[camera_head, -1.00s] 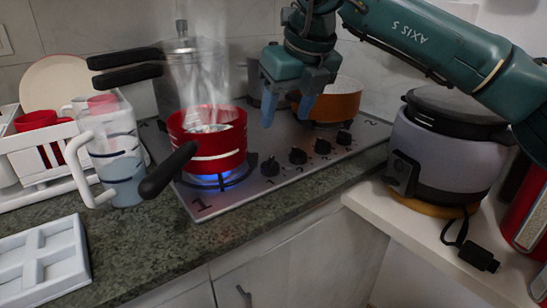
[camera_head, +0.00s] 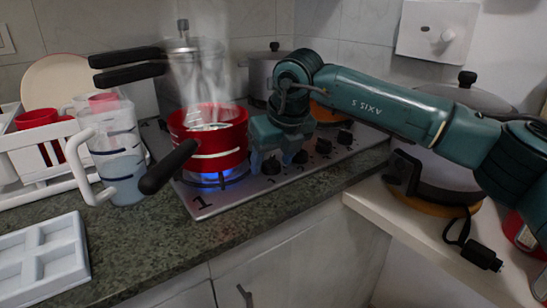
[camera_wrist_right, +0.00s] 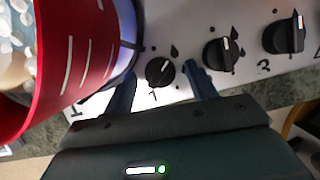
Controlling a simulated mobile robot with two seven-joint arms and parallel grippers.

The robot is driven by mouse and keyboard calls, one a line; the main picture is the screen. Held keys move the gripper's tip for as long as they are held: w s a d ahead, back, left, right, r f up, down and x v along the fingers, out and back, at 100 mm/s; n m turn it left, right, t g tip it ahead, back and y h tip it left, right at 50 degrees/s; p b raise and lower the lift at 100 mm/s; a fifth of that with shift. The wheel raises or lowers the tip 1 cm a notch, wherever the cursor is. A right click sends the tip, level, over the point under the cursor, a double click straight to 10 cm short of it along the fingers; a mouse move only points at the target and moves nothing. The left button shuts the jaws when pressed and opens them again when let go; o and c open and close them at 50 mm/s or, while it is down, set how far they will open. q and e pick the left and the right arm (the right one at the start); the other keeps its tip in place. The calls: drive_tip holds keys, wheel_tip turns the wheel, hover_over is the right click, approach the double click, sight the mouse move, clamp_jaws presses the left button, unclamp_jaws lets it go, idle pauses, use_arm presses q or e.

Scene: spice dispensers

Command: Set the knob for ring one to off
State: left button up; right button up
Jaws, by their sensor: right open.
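The ring one knob (camera_wrist_right: 160,71) is a small round black knob with a white mark, above a printed "1" in the right wrist view. In the head view this knob (camera_head: 271,166) is the front-left one of the row. My right gripper (camera_head: 271,168) is open over the hob's front edge. Its two fingers straddle the knob, one on each side, with a gap visible; contact is hard to tell. The red pot (camera_head: 220,138) stands steaming on ring one, with a blue flame (camera_head: 208,180) under it. My left gripper is not in view.
Other black knobs (camera_wrist_right: 220,53) sit close to the right finger. The red pot's black handle (camera_head: 168,167) juts over the counter. A measuring jug (camera_head: 120,165) stands left, a grey cooker (camera_head: 450,180) right.

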drive_tip(key=shift+c, duration=0.5)
drive_tip(key=c, duration=0.9)
drive_tip(key=shift+r, duration=0.1)
